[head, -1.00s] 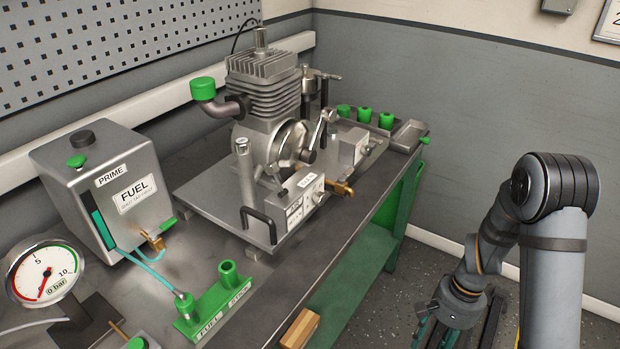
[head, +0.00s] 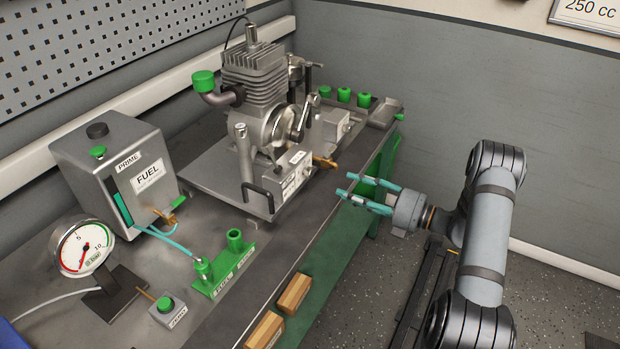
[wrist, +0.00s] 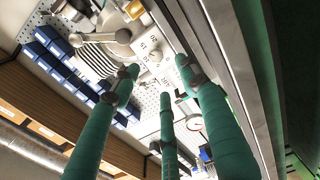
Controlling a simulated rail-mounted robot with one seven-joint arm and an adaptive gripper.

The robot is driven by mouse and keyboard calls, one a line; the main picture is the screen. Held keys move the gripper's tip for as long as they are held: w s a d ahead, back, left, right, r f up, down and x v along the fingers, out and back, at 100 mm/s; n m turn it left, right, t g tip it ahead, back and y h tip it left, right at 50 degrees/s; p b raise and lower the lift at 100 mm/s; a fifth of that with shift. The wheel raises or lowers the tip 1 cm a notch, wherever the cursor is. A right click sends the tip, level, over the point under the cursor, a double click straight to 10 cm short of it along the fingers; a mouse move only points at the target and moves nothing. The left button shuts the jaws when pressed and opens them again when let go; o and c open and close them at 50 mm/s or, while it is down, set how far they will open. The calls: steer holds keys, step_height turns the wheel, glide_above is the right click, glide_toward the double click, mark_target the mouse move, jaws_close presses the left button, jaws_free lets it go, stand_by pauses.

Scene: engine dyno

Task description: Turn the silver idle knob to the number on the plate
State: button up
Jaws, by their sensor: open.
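My gripper (head: 345,186) is open and empty, its teal fingers apart, pointing left beside the bench's front edge. In the wrist view the spread fingers fill the foreground, with my gripper (wrist: 150,85) beneath a pale panel (wrist: 146,40) with dark marks. A small round silver knob (wrist: 155,56) shows on that panel, apart from the fingers; its pointer and setting are too small to read. In the head view the panel box (head: 290,182) sits at the front of the engine (head: 255,85). A wall plate (head: 590,12) is cut off at the top right and reads "250 cc".
A brass fitting (head: 325,161) sticks out from the panel box towards my gripper. A black handle (head: 258,198) stands at the base plate's near corner. Two wooden blocks (head: 293,293) lie at the front edge. The fuel tank (head: 120,170) is left. Floor space in front is open.

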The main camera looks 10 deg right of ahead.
mark_target(312, 174)
steer(key=shift+m, duration=0.8)
steer(key=x, duration=0.3)
steer(key=p+x, duration=0.1)
steer(key=x, duration=0.6)
steer(key=shift+w+r+p, duration=0.25)
steer(key=shift+r+p, duration=0.05)
steer(key=shift+r, duration=0.1)
jaws_close()
